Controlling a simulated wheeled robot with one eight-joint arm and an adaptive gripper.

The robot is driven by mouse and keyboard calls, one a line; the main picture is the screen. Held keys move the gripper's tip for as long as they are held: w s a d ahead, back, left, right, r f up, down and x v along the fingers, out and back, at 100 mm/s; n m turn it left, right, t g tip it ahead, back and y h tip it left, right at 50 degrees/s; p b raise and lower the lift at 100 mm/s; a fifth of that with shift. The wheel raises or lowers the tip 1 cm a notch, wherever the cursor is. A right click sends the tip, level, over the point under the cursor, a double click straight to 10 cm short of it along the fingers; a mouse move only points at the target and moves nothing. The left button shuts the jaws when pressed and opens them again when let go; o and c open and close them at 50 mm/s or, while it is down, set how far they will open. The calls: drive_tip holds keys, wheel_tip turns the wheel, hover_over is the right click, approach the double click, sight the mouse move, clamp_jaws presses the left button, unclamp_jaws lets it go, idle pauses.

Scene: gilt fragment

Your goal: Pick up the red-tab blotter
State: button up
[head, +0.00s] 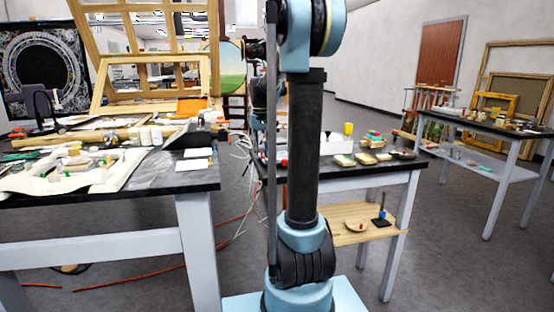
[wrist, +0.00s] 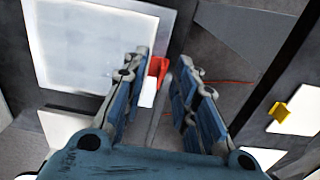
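A red tab with a white piece below it, seemingly the red-tab blotter (wrist: 147,93), shows between my fingers in the wrist view. My gripper (wrist: 163,58) is open, its blue-and-grey fingers spread to either side of the red tab. A visible gap separates the tab from the right finger; I cannot tell whether the left finger touches it. In the head view a small red spot (head: 284,162) shows beside my arm at the middle table, perhaps the same tab. My gripper is not clearly seen there, hidden behind my arm.
A large white panel (wrist: 95,45) lies left of my fingers. A yellow tab (wrist: 281,112) stands on a white card at the right. The middle table (head: 380,168) carries several small items. The left table (head: 160,180) is cluttered. Cables (head: 235,215) trail across the floor between tables.

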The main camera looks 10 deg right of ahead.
clamp_jaws()
